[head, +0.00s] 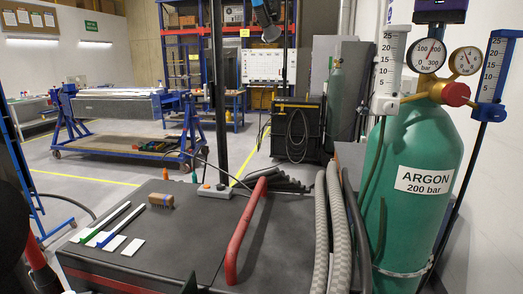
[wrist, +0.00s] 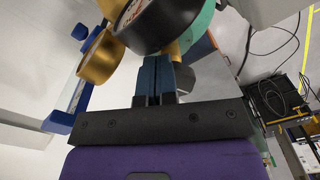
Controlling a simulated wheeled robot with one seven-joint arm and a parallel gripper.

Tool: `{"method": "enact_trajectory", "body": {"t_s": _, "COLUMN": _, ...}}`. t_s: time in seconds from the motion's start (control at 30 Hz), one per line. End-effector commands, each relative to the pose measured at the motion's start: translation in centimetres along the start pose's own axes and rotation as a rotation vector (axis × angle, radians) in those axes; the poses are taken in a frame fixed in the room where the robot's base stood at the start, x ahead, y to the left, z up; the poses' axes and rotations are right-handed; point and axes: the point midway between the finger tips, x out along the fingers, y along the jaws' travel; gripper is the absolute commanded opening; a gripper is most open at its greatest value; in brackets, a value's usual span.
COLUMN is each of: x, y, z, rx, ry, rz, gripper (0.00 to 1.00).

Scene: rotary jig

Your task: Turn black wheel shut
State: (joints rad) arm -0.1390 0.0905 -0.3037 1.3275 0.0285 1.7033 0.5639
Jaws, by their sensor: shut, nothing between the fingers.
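The green argon cylinder (head: 415,190) stands upright at the right of the head view. Its brass regulator carries two round gauges, a dark-rimmed one (head: 428,55) and a gold-rimmed one (head: 466,61), with a red knob (head: 456,94) below. I cannot make out a black wheel for certain in the head view. In the wrist view a black round body (wrist: 160,22) with part of a printed white face is just beyond my fingertips; it looks like the dark gauge. My gripper (wrist: 159,60) is shut and empty, its blue fingers together. Its purple body (head: 440,14) shows above the gauges; the fingertips are hidden there.
A white flowmeter (head: 389,70) and a blue flowmeter (head: 494,75) flank the gauges closely. The wall is close on the right.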

Motion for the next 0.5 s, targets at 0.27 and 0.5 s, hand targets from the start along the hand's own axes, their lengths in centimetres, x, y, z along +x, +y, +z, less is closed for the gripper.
{"method": "enact_trajectory", "body": {"t_s": 0.27, "x": 1.41, "y": -0.16, "z": 0.01, "rx": 0.002, "ry": -0.035, "rz": 0.025, "gripper": 0.0}}
{"method": "enact_trajectory", "body": {"t_s": 0.5, "x": 1.42, "y": -0.52, "z": 0.07, "rx": 0.001, "ry": -0.035, "rz": 0.024, "gripper": 0.0}}
